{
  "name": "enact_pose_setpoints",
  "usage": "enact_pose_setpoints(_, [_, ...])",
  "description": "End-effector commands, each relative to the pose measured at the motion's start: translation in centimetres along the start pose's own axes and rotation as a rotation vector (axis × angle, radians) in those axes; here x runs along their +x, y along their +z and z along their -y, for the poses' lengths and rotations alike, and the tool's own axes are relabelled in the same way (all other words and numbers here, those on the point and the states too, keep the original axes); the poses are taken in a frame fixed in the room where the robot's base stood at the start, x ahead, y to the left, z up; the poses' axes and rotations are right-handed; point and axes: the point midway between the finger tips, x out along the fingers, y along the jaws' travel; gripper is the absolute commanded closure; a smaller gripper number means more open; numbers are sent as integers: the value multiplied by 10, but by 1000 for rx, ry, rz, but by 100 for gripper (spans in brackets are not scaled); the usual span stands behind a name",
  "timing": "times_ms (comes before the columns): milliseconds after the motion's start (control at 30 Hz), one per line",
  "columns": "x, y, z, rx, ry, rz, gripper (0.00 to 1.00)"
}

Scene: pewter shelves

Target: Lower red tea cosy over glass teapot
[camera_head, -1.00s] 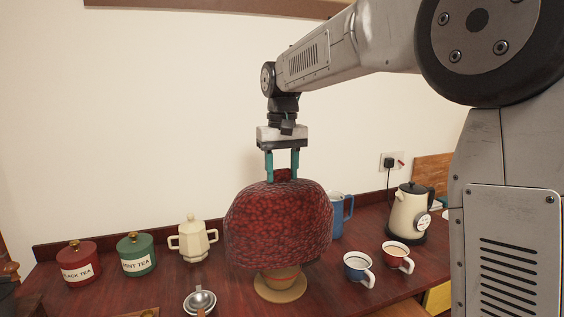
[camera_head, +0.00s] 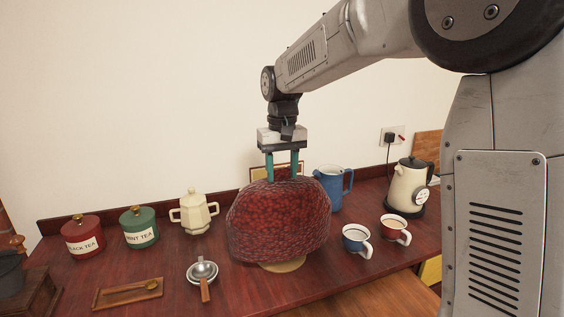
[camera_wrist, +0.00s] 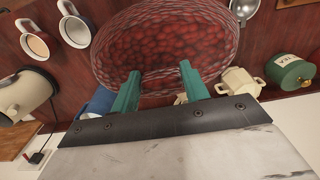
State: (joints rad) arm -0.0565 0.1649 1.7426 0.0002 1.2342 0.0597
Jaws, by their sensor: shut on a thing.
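The red tea cosy (camera_head: 278,222), dark red with a mottled knit, sits low above a round tan mat (camera_head: 285,266) on the table. It is upright, and its lower edge is close to the mat; I cannot tell if it touches. The glass teapot is hidden, apparently inside the cosy. My gripper (camera_head: 283,176), with teal fingers pointing down, is shut on the top of the cosy. In the wrist view the cosy (camera_wrist: 165,45) fills the top middle, beyond the fingertips.
A blue jug (camera_head: 329,188) stands close behind right. Two cups, blue (camera_head: 356,238) and red (camera_head: 396,229), and a cream kettle (camera_head: 407,190) are to the right. A cream pot (camera_head: 194,212), green tin (camera_head: 139,228), red tin (camera_head: 82,237) and metal strainer (camera_head: 203,270) are left.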

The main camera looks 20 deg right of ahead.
Motion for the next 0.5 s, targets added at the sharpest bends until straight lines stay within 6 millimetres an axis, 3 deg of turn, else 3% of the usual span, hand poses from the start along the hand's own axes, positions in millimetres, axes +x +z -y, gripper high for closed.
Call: enact_pose_setpoints(500, [33,0,0,0,0,0,95])
